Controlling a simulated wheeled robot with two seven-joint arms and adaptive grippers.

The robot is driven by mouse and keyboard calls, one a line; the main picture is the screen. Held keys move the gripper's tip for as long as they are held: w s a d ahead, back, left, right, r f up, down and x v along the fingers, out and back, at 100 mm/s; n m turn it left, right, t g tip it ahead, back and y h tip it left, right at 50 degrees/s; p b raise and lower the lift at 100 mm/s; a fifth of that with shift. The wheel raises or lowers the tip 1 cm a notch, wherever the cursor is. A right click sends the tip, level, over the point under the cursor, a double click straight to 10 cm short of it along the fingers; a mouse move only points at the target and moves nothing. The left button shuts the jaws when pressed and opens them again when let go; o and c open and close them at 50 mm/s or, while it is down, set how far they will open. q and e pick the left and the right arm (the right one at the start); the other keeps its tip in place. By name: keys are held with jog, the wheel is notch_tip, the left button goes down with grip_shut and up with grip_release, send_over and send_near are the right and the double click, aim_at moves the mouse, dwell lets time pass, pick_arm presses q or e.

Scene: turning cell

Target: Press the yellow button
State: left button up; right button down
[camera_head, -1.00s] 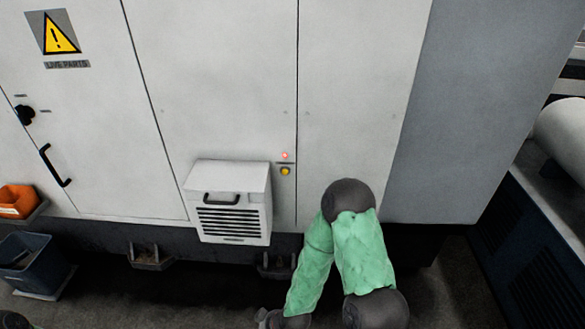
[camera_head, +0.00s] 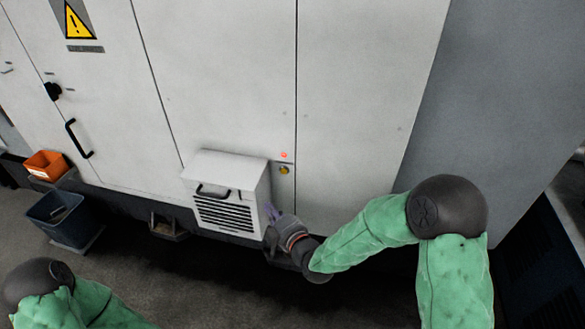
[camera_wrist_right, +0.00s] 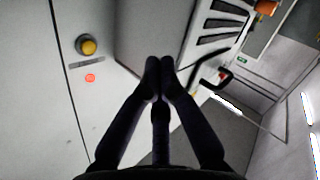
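The yellow button (camera_head: 284,170) is a small round button on the white cabinet front, just below a red light (camera_head: 284,155). In the right wrist view the yellow button (camera_wrist_right: 88,46) stands out from the panel, left of my fingers and apart from them. My right gripper (camera_head: 271,211) is below the button, close to the right side of the vented box. In the right wrist view my right gripper (camera_wrist_right: 158,70) has its dark fingertips together, with nothing seen between them. My left gripper is out of view; only part of my left arm shows at the lower left.
A white vented box (camera_head: 228,170) with a handle juts from the cabinet (camera_head: 220,80) left of the button. Orange (camera_head: 46,164) and dark blue (camera_head: 57,215) bins stand at the left. The panel right of the button is bare.

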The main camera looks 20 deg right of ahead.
aim_at(284, 171)
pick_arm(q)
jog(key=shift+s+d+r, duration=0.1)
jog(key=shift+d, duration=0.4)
pick_arm(e)
jog(key=r, duration=0.1)
jog(key=d+r+n+t, duration=0.1)
jog(key=r, duration=0.1)
jog(key=shift+w+d, duration=0.1)
jog(key=shift+w, duration=0.1)
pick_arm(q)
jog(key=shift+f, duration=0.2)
pick_arm(e)
jog(key=shift+w+d, duration=0.8)
jog(key=shift+w, duration=0.4)
jog(key=shift+w+d, duration=0.75)
jog(key=shift+w, duration=0.4)
jog(key=shift+w+d, duration=0.8)
jog(key=shift+w, duration=0.4)
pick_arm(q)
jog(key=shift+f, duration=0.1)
pick_arm(e)
jog(key=shift+f, duration=0.1)
pick_arm(q)
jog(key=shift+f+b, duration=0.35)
jog(key=shift+b, duration=0.25)
pick_arm(e)
jog(key=shift+w+d, duration=0.25)
jog(key=shift+w, duration=0.1)
